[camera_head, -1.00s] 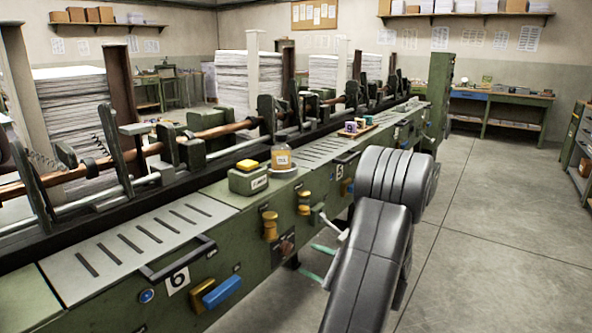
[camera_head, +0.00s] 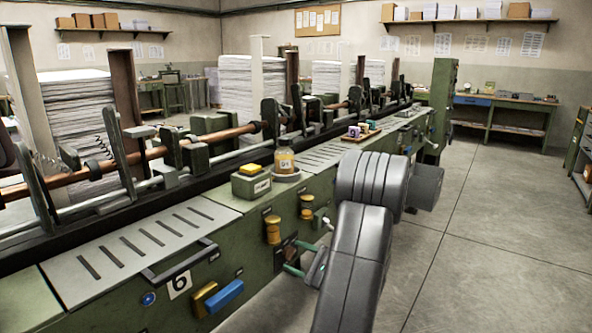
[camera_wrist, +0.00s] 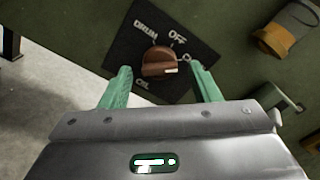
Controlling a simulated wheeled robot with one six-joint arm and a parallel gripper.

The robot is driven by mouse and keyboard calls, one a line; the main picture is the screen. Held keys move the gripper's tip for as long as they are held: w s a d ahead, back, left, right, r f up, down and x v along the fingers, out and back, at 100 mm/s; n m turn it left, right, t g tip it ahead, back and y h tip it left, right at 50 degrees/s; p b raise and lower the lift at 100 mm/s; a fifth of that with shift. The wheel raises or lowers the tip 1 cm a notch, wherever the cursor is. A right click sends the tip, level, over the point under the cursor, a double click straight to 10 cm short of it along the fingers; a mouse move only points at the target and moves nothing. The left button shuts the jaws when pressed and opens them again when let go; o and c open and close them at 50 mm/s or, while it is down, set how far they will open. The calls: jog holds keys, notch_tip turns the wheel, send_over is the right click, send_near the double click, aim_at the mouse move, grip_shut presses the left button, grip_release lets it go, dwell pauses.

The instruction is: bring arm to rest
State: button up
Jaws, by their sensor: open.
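My gripper (camera_wrist: 163,84) is open, its two green fingers spread wide. In the wrist view a brown rotary knob (camera_wrist: 158,60) on a black plate (camera_wrist: 122,45) shows between and just beyond the fingertips, with gaps on both sides. The plate reads "DRUM", "OFF", "COL" and a label partly hidden by the right finger. The knob's white mark is on its right side. In the head view my gripper (camera_head: 297,257) is at the front of the green machine (camera_head: 258,228), close to the knob. My dark arm (camera_head: 352,260) hides part of that area.
A brass cylinder fitting (camera_wrist: 288,28) juts out at the upper right of the wrist view. A small lever (camera_head: 322,218) is above my gripper in the head view. A blue handle (camera_head: 224,295) is left of it. Open floor (camera_head: 480,240) lies to the right.

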jog(key=p+v, duration=0.1)
jog(key=v, duration=1.2)
jog(key=w+a+b, duration=0.1)
jog(key=w+a, duration=0.1)
jog(key=a, duration=0.1)
jog(key=w+a+n+b, duration=0.1)
jog(key=w+a, duration=0.2)
jog(key=a, duration=0.1)
jog(key=w+a+n+b, duration=0.1)
jog(key=w+a, duration=0.2)
jog(key=shift+a+f, duration=0.15)
jog(key=shift+a, duration=0.25)
jog(key=n+b, duration=0.3)
jog(key=n, duration=0.1)
jog(key=shift+b, duration=0.35)
jog(key=n+b, duration=0.2)
jog(key=n, duration=0.1)
jog(key=shift+n, duration=0.4)
jog(key=n+b, duration=0.1)
jog(key=n, duration=0.2)
jog(key=n+b, duration=0.1)
jog(key=n, duration=0.2)
jog(key=r+n+b, duration=0.1)
jog(key=n+b, duration=0.1)
jog(key=n, duration=0.1)
jog(key=shift+n, duration=0.4)
